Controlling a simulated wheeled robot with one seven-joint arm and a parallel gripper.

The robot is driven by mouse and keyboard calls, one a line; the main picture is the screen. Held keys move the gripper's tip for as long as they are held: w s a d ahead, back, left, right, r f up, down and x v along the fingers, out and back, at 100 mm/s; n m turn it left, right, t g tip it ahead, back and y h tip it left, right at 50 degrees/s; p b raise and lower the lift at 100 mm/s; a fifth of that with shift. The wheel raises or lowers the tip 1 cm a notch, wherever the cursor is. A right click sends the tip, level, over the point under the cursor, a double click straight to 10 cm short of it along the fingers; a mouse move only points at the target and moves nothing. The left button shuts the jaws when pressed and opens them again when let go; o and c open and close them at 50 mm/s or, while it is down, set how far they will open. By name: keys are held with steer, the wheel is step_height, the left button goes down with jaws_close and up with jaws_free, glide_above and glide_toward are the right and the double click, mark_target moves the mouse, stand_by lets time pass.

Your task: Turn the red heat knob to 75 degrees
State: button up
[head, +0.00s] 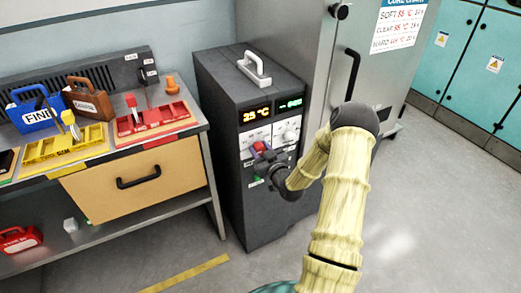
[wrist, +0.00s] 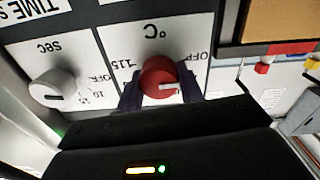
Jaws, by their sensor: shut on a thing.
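The red heat knob (wrist: 158,78) is on the white °C dial panel (wrist: 125,50) in the wrist view. Its white pointer line points right in that picture, towards an OFF mark. My gripper (wrist: 160,97) is shut on the knob, with a dark finger on either side. In the head view my gripper (head: 267,165) is at the front of the dark control cabinet (head: 222,130), and a little of the red knob (head: 258,147) shows. The orange display (head: 255,115) above it appears to read 25 °C or 35 °C; I cannot tell which.
A white SEC knob (wrist: 52,90) sits beside the red one. A white handle (head: 257,70) tops the cabinet. A grey oven with a black door handle (head: 350,75) stands right. A workbench with a wooden drawer (head: 125,190) and trays stands left. The floor in front is clear.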

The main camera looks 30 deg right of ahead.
steer(key=m, duration=0.6)
steer(key=shift+d, duration=0.1)
stand_by(0.4)
steer(key=o, duration=1)
steer(key=shift+s, duration=0.1)
steer(key=s, duration=1.7)
steer(key=shift+d+b, duration=0.3)
